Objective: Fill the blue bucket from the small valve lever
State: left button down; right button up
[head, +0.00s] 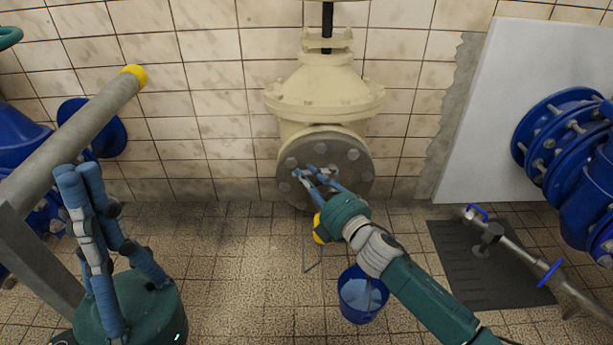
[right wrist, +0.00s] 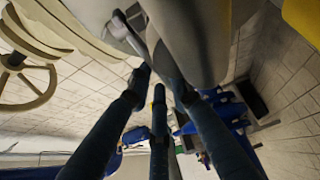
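The blue bucket (head: 345,306) stands on the tiled floor below the cream valve, partly behind my right arm. A light blue area shows inside it; I cannot tell whether that is water. My right gripper (head: 318,172) is at the valve's grey round flange (head: 352,160). In the right wrist view its dark fingers (right wrist: 157,85) reach towards a small metal lever (right wrist: 132,36) beside a pale rounded body. I cannot tell whether they touch it. My left gripper (head: 80,170) is at the lower left, fingers upward, with no object visible in it.
A grey pipe with a yellow end (head: 105,100) crosses the left side. A metal pipe with blue handles (head: 512,246) runs over a dark floor plate (head: 450,260) at the right. Blue flanged pipes (head: 560,140) stand beyond it.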

jog(key=shift+o, duration=0.3)
jog(key=v, duration=1.2)
jog(key=shift+c, duration=0.3)
